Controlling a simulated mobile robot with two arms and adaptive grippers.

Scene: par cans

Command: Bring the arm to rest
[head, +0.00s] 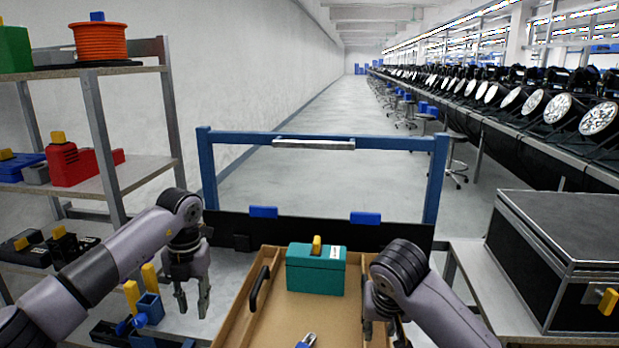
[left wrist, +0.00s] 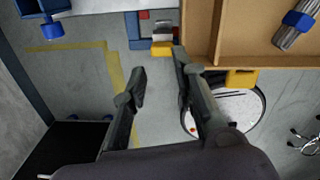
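My left gripper (head: 193,305) hangs fingers down in the head view, between the shelf rack and the wooden tray (head: 242,325). In the left wrist view its two fingers (left wrist: 160,75) stand apart with nothing between them, over the floor beside the tray's edge. My right gripper (head: 385,335) points down at the tray's right side in the head view. My right forearm covers much of it and the frame's lower edge cuts its fingertips, so its opening is unclear. A teal case (head: 315,272) with a yellow latch sits in the tray.
A shelf rack (head: 95,130) with cases and an orange cable reel (head: 98,40) stands at left. A blue frame (head: 315,140) rises behind the tray. A black flight case (head: 565,250) rests on a bench at right. Par cans (head: 555,108) line a long table behind.

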